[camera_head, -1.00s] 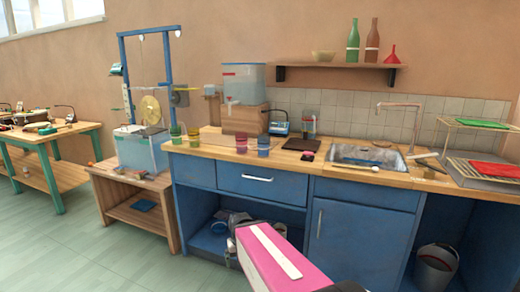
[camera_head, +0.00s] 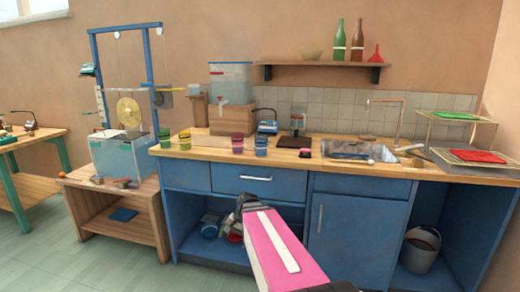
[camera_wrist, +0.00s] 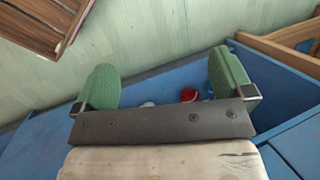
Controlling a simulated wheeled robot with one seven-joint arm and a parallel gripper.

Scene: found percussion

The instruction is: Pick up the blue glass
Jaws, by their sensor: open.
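The blue glass (camera_head: 261,147) stands upright on the wooden counter, just right of a red-purple glass (camera_head: 237,143). My gripper shows in the wrist view (camera_wrist: 163,75), its two green-padded fingers wide apart with nothing between them. In the head view, my pink-sided arm reaches forward in front of the counter. The gripper end is below the counter top, in front of the open shelf, and apart from the blue glass. The blue glass is not seen in the wrist view.
Two yellow-green glasses (camera_head: 185,140) stand farther left on the counter (camera_head: 210,152). A dispenser on a wooden block (camera_head: 231,120) stands behind the glasses. A dark board (camera_head: 294,142) and the sink (camera_head: 357,149) are to the right. The floor in front is clear.

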